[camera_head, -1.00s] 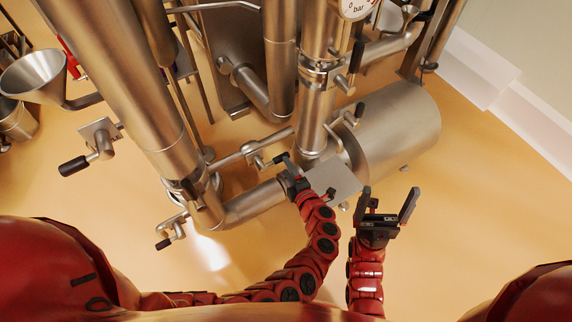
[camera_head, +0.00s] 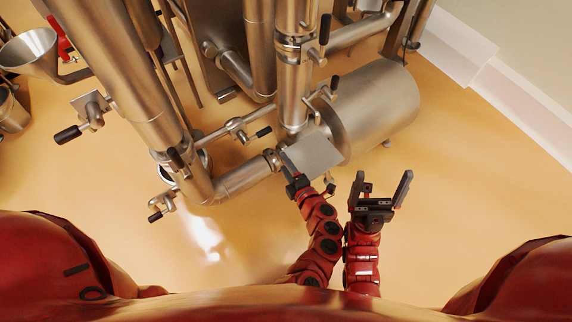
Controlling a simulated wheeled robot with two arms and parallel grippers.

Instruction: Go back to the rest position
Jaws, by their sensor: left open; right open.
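My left gripper (camera_head: 309,172) is at the lower middle of the head view, in front of a flat grey plate (camera_head: 318,154) on the steel machine. Its jaws are open and I see nothing held. I cannot tell whether it touches the plate. My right gripper (camera_head: 384,180) is just right of it, open and empty, fingers pointing up the picture over bare floor. Both red arms reach up from the bottom edge, side by side.
Steel pipework (camera_head: 240,180) with black-handled valves fills the upper left and middle. A horizontal steel tank (camera_head: 375,105) is above my grippers. A funnel (camera_head: 30,52) is at far left. The yellow floor (camera_head: 470,180) is clear at right, up to the wall skirting.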

